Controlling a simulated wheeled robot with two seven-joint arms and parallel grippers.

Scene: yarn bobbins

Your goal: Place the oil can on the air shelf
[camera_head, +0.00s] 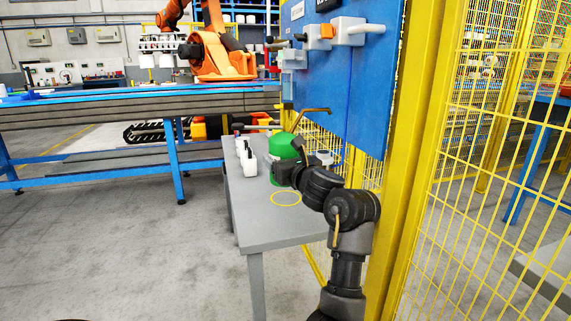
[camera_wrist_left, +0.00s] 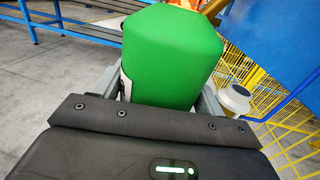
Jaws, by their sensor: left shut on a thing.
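The green oil can (camera_head: 283,147) with a thin brown spout is at the grey table below the blue panel. My left gripper (camera_head: 297,166) is shut on the can from the near side. In the left wrist view the can (camera_wrist_left: 170,55) fills the space between the two grey fingers. I cannot tell whether its base touches the table. The grey table (camera_head: 262,225), which may be the air shelf, has a yellow ring (camera_head: 286,198) marked on its top, just in front of the can. My right gripper is out of view.
A white-and-black item (camera_head: 247,163) stands on the table's left side. A blue panel (camera_head: 345,75) with air fittings (camera_head: 318,37) rises behind. Yellow mesh fencing (camera_head: 470,190) bounds the right. The table's front part is clear. A white round item (camera_wrist_left: 235,98) is right of the can.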

